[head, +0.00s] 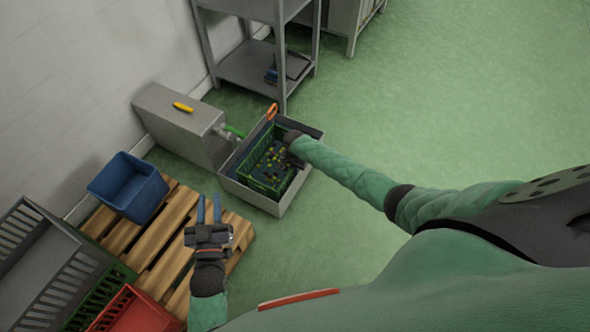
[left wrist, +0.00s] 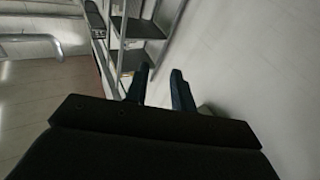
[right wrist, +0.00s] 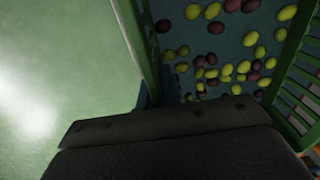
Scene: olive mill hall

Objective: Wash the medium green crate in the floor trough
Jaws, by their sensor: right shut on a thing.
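The green crate (head: 258,182) sits in the grey floor trough (head: 277,207). Green-yellow and dark olives lie scattered on its floor; they also show in the right wrist view (right wrist: 245,70). My right gripper (head: 290,160) is at the crate's right side and shut on its wall; the fingertips are mostly hidden. In the right wrist view the crate's side wall (right wrist: 137,45) runs up from the gripper. My left gripper (head: 209,208) is open and empty above the pallet, its two blue fingers apart (left wrist: 158,88).
A grey box (head: 180,130) with a yellow item (head: 183,107) and a green-handled tap (head: 234,131) stands beside the trough. An orange item (head: 271,112) is at the trough's far end. A blue crate (head: 128,187) rests on the wooden pallet (head: 165,240). Floor at right is clear.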

